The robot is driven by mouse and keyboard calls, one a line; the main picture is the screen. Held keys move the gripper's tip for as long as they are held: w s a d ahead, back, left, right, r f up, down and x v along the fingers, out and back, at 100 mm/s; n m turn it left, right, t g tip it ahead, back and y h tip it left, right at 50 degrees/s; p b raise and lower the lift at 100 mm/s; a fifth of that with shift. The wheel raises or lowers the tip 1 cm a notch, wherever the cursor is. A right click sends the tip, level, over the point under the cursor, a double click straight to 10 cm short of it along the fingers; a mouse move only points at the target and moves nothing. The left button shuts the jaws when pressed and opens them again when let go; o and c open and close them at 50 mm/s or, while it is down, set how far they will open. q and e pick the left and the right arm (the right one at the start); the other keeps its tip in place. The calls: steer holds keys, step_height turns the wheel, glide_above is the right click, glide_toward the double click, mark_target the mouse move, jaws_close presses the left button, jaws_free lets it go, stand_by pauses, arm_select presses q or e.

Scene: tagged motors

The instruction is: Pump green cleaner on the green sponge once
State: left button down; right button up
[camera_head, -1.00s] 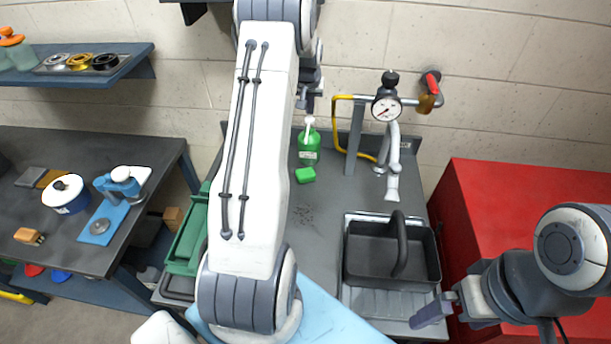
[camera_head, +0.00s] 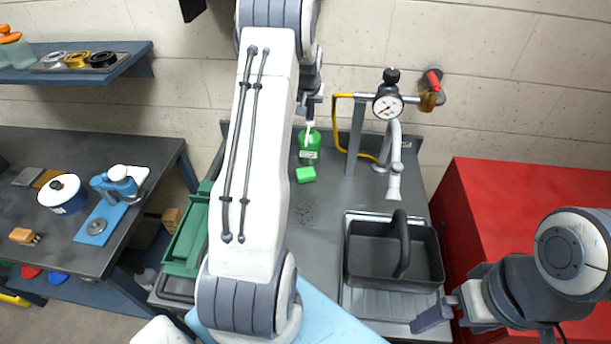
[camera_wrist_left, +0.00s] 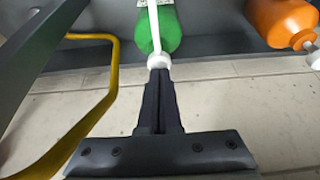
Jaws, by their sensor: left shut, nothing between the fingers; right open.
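The green cleaner bottle (camera_head: 310,154), with a white pump (camera_head: 309,130), stands upright at the back of the grey counter. The green sponge (camera_head: 305,175) lies just in front of it. My left gripper (camera_head: 314,112) is shut and empty, with its tips right by the pump top. The left wrist view shows the shut fingers (camera_wrist_left: 158,76) meeting or nearly meeting the white pump (camera_wrist_left: 158,61) above the green bottle (camera_wrist_left: 160,30); contact cannot be told. My right gripper (camera_head: 432,317) is open and empty at the counter's front right, away from the bottle.
A black bin with a handle (camera_head: 365,265) sits in the sink at right. A tap (camera_head: 394,165) and gauge (camera_head: 387,107) stand near the bottle, with a yellow hose (camera_head: 337,125). An orange bottle (camera_wrist_left: 280,18) shows in the left wrist view. A green case (camera_head: 186,240) lies at left.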

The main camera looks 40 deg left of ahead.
arm_select(q)
steer(key=shift+s+f, duration=0.1)
steer(key=shift+r+p, duration=1)
steer(key=shift+r, duration=0.35)
step_height(320, 180, up, 6)
steer(key=p, duration=0.4)
